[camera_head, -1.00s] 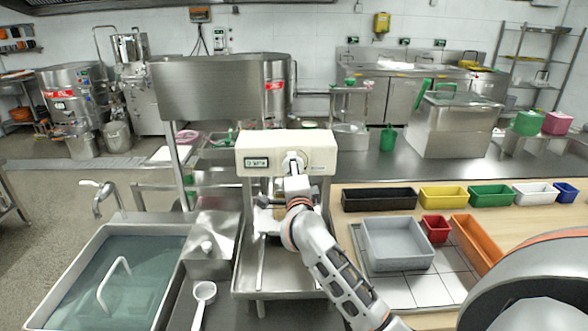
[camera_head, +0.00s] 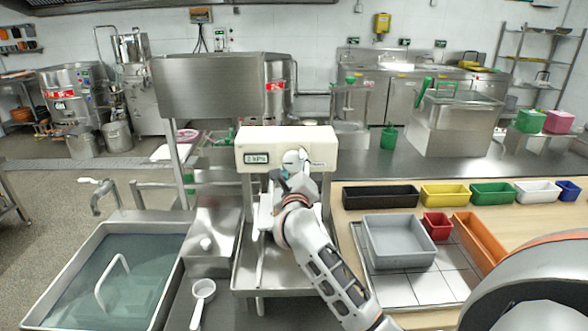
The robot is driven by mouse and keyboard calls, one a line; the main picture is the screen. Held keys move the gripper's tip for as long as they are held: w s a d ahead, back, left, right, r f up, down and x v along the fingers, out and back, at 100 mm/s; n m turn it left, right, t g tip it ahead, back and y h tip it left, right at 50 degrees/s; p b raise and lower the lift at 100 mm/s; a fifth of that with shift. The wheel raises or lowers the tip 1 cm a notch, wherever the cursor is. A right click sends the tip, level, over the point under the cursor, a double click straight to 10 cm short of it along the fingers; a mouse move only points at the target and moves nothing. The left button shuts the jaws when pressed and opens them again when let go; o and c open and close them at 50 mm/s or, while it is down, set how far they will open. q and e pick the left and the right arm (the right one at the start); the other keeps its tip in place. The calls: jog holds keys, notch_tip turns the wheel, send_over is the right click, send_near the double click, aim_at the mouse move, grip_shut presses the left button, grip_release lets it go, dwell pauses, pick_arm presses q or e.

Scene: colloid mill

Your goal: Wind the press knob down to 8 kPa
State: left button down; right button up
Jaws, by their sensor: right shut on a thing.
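The press is a cream-coloured box (camera_head: 262,141) across the top of a steel frame. Its small display (camera_head: 256,159) reads a single digit and kPa; the digit is too small to be sure of, but looks like 8. The round press knob (camera_head: 291,156) is on the box's front, right of the display. My right gripper (camera_head: 290,172) is shut on the knob from the front and hides its lower part. My left gripper is not in view.
A steel tray (camera_head: 247,278) lies under the press. A water-filled sink (camera_head: 185,246) and a white ladle (camera_head: 203,290) are to the left. A grey bin (camera_head: 398,262) and several coloured bins stand on the right table. My arm crosses in front of the press.

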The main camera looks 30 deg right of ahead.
jog(key=shift+f+m+b, duration=0.15)
jog(key=shift+m+b, duration=0.25)
jog(key=shift+m, duration=1)
jog(key=shift+m+b, duration=0.5)
jog(key=shift+m, duration=0.2)
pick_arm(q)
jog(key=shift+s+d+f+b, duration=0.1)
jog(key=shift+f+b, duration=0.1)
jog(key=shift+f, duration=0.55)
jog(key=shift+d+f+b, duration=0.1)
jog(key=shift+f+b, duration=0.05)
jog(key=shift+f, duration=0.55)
pick_arm(e)
jog(key=shift+m, duration=0.8)
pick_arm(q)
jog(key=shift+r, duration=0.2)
pick_arm(e)
jog(key=o, duration=1.1)
